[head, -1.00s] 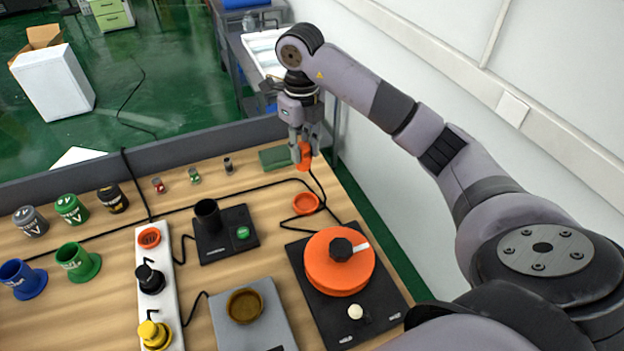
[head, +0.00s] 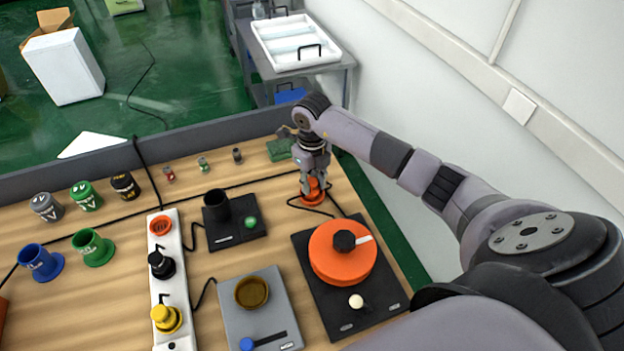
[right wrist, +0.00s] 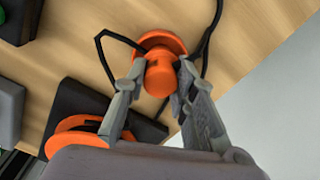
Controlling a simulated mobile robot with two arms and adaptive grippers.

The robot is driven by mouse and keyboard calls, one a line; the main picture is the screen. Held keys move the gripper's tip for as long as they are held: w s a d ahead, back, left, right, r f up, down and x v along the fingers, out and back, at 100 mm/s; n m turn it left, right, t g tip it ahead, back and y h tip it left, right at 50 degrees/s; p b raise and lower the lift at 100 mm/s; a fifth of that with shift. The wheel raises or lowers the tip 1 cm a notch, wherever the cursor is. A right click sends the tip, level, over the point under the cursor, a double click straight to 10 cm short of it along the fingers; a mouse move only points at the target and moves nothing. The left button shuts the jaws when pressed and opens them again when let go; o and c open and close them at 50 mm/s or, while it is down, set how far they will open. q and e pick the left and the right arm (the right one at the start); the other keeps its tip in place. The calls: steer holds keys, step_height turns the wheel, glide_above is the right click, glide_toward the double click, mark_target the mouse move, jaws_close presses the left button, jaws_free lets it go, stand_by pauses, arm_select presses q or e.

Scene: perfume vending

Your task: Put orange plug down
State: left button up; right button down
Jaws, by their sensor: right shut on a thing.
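The orange plug (right wrist: 160,77) is between the fingers of my right gripper (right wrist: 158,70), which is shut on it. In the head view, the right gripper (head: 314,187) points down with the plug low between its fingers, at the round orange holder (head: 306,201) on the table. In the right wrist view, the holder (right wrist: 160,40) shows right behind the plug, with a black cord beside it. I cannot tell whether the plug touches the holder or is just above it. My left gripper is not in view.
A black device with a large orange disc (head: 335,265) stands just in front of the gripper. A white power strip (head: 167,300) holds black and yellow plugs and has an orange socket (head: 161,226). Small vials and coloured cups stand at the left. A wall runs along the right.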

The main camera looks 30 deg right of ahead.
mark_target(312, 180)
steer(key=c, duration=1.3)
jaws_free()
steer(key=shift+f, duration=0.1)
steer(key=shift+r, duration=0.3)
step_height(312, 180, up, 12)
steer(key=b, duration=0.3)
steer(key=shift+f+b, duration=0.1)
steer(key=shift+b, duration=0.2)
steer(key=shift+f, duration=0.1)
